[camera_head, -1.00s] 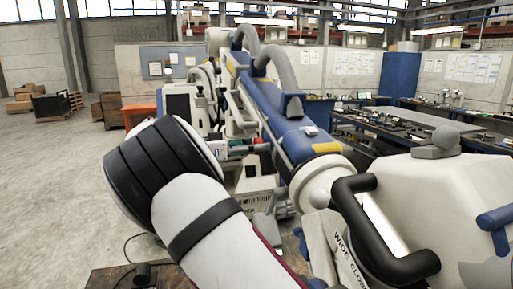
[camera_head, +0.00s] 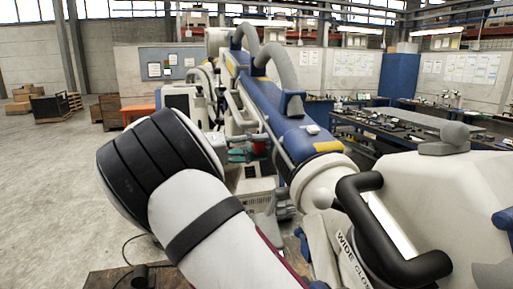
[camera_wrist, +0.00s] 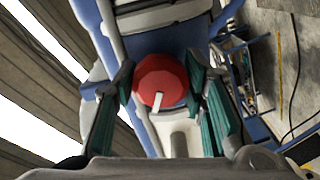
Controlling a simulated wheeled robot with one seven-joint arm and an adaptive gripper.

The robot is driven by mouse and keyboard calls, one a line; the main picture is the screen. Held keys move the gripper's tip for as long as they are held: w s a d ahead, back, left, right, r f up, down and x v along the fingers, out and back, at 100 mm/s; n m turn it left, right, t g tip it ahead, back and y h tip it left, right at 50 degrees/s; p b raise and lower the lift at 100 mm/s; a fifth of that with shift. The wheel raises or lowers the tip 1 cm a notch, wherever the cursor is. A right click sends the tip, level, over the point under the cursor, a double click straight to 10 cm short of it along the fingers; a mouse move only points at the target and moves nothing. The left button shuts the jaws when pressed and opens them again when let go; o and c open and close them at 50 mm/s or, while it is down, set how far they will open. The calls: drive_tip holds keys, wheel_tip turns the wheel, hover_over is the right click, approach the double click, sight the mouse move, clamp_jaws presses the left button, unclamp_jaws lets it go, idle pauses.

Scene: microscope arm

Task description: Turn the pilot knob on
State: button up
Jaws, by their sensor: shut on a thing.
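The pilot knob (camera_wrist: 160,82) is a round red knob with a pale pointer mark, in the middle of the wrist view. My gripper (camera_wrist: 166,88) has its two green-padded fingers on the left and right sides of the knob, shut on it. The knob sits on the blue and white microscope arm (camera_head: 300,135), which runs through the middle of the head view.
A large white housing with a black bar handle (camera_head: 385,240) fills the right foreground. Workbenches (camera_head: 385,130) with small equipment stand behind it. Crates and boxes (camera_head: 50,105) stand far left, and the floor (camera_head: 50,190) on the left is clear.

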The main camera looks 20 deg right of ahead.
drive_tip(key=n, duration=0.3)
drive_tip(key=shift+w+n, duration=0.1)
drive_tip(key=shift+n, duration=2)
drive_tip(key=o, duration=1.2)
drive_tip(key=shift+c, duration=0.2)
drive_tip(key=shift+a+f, duration=0.1)
drive_tip(key=shift+f, duration=0.05)
drive_tip(key=shift+f, duration=0.1)
drive_tip(key=shift+a, duration=0.1)
